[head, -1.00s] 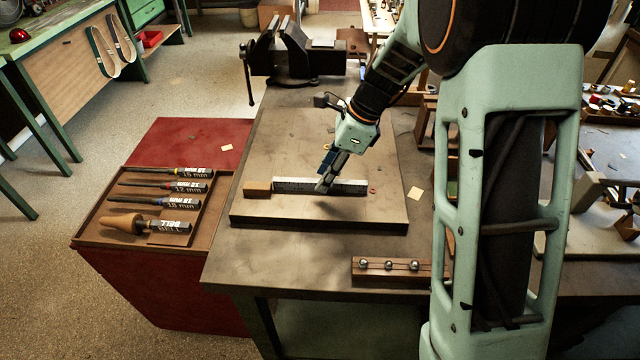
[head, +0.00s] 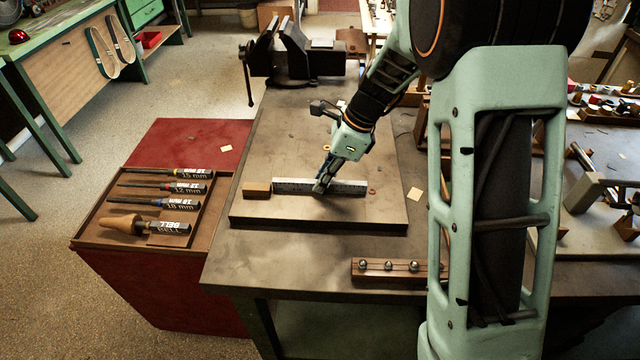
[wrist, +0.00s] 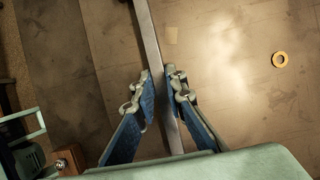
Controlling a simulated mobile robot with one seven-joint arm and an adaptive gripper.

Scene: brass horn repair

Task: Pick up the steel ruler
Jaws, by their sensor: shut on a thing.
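The steel ruler (head: 295,186) is a long pale strip lying left to right on the work board, its left end close to a small wooden block. It also shows in the wrist view (wrist: 150,40), running lengthwise between the fingers. My gripper (head: 321,188) reaches down onto the ruler right of its middle and hides part of it. In the wrist view my gripper (wrist: 160,74) has its two blue-padded fingers on either side of the strip, shut on it. I cannot tell whether the ruler is clear of the board.
A rack with steel balls (head: 375,270) lies at the bench front. A vise (head: 300,55) stands behind. A tool tray (head: 108,210) sits left.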

